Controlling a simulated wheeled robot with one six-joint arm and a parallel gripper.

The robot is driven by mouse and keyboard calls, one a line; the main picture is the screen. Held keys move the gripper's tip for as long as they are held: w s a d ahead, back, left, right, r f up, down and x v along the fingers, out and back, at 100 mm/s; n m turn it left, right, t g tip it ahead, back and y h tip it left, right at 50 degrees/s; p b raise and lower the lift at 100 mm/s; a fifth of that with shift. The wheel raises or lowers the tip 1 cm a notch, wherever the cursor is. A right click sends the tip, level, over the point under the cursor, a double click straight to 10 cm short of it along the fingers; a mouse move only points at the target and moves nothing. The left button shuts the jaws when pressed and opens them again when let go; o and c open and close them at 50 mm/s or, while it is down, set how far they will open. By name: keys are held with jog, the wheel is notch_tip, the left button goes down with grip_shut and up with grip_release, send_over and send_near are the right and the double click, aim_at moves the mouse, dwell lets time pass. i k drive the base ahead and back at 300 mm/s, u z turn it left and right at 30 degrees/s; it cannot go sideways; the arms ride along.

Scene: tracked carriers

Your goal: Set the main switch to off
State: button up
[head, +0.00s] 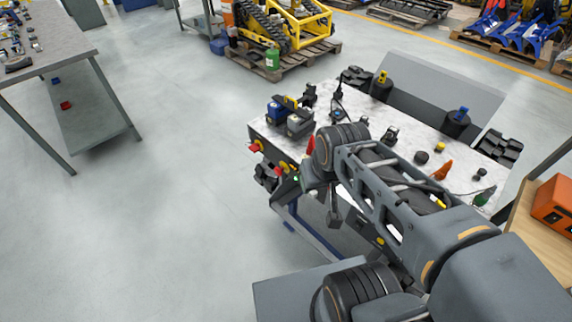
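A red knob on a yellow plate (255,146) sits on the left edge of the white-topped workbench (462,152). A second red and yellow part (279,171) sits lower along that edge, next to black fittings. Either could be the main switch; the knob positions and any labels are too small to read. My arm reaches in from the lower right, and its wrist is over the bench's near left corner, close to the red parts. My gripper's fingertips cannot be made out clearly, so I cannot tell whether they are open or touch anything.
Blue and grey boxes (288,116), black cylinders and small parts stand on the workbench. A grey shelf table (62,52) is at the upper left. An orange case (553,205) lies at the right. A yellow tracked machine (285,22) stands behind. The left floor is clear.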

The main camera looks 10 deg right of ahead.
aim_at(255, 148)
jog(key=k, duration=0.6)
jog(key=u, duration=0.75)
jog(key=i, duration=0.6)
jog(key=u, duration=0.6)
jog(key=i, duration=0.6)
jog(key=z, duration=0.2)
